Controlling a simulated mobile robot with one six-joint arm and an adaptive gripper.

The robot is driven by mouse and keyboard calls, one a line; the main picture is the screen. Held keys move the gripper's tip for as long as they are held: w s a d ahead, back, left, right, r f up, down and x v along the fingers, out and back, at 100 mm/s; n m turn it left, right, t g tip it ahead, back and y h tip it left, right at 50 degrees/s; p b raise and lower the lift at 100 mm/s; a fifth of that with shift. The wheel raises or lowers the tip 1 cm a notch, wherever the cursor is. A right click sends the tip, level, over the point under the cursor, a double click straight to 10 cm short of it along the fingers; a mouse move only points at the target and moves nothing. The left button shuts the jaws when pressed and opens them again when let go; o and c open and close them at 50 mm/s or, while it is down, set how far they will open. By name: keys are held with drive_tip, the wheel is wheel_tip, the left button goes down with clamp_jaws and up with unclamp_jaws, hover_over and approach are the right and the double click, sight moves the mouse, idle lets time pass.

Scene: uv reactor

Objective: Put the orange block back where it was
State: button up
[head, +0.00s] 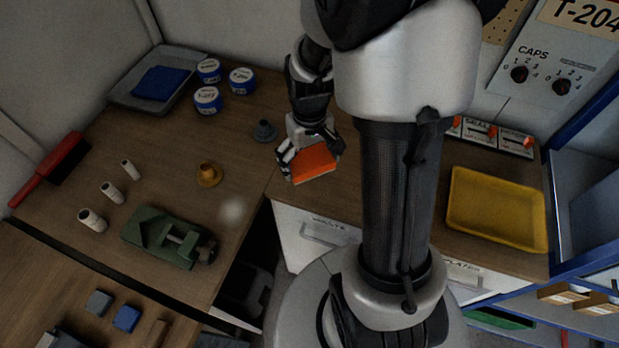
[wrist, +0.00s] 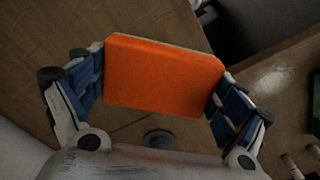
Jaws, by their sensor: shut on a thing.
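The orange block (head: 315,162) is a flat rectangular piece with a paler layer along one edge. It is held between the two fingers of my gripper (head: 311,164), near the front edge of the wooden bench above a white drawer. In the wrist view the block (wrist: 163,76) spans the gap between my fingers (wrist: 158,92), which press on its two short ends. The bench shows beyond it. I cannot tell whether the block touches the bench or hangs just above it. Nothing marks its earlier place clearly.
A grey flanged part (head: 265,131) stands just left of my gripper. An orange-yellow flanged part (head: 209,174) and a green vise (head: 168,238) are further left. A yellow tray (head: 496,210) lies right of my arm. Bare bench (head: 240,150) lies left of the gripper.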

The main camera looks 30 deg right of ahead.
sight(310, 182)
drive_tip(key=shift+f+b, duration=0.9)
drive_tip(key=shift+f, duration=2.3)
drive_tip(key=shift+f, duration=0.2)
drive_tip(key=o, duration=0.9)
drive_tip(key=shift+o, duration=0.2)
